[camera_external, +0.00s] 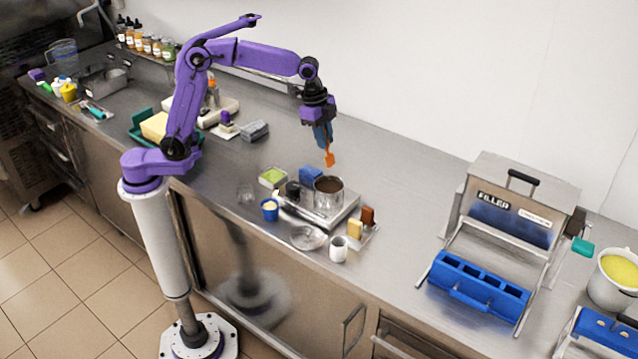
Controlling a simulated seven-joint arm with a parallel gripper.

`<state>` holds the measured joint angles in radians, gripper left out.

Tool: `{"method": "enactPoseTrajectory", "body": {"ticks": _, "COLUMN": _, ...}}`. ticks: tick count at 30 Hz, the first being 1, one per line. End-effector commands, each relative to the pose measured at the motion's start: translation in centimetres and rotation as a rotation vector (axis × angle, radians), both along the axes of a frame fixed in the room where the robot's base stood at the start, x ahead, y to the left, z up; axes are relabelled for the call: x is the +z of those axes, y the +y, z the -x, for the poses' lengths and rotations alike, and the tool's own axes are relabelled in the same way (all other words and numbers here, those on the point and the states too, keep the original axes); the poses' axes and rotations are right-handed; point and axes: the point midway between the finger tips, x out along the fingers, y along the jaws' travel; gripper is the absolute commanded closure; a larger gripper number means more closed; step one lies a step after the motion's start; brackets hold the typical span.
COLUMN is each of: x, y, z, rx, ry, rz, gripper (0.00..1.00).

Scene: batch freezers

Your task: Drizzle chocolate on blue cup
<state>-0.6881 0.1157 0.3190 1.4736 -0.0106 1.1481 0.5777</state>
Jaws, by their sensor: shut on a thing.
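My gripper (323,137) is in the air above the counter, over the back of the chocolate pot. It is shut on an orange utensil (330,159), which hangs down with its head above the pot. It looks like a small spatula or spoon. The metal pot (328,203) holds dark brown chocolate (328,184) and stands on a flat metal stand (343,213). The blue cup (270,212) stands upright on the counter, in front and left of the pot. Something pale is in it. Whether chocolate coats the utensil is too small to tell.
A clear dish (308,238), a white cup (339,250) and a tray with yellow and brown blocks (355,228) crowd the pot's front and right. The counter between here and the filler machine (508,215) is clear.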

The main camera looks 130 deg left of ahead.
Motion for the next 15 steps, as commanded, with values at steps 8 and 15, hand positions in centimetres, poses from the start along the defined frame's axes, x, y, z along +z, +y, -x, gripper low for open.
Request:
{"method": "enactPoseTrajectory", "body": {"ticks": 8, "x": -2.2, "y": -0.1, "z": 0.0, "rx": 0.0, "ry": 0.003, "rz": 0.002, "gripper": 1.0}}
{"method": "enactPoseTrajectory", "body": {"ticks": 15, "x": -4.3, "y": -0.1, "z": 0.0, "rx": 0.001, "ry": 0.003, "rz": 0.002, "gripper": 1.0}}
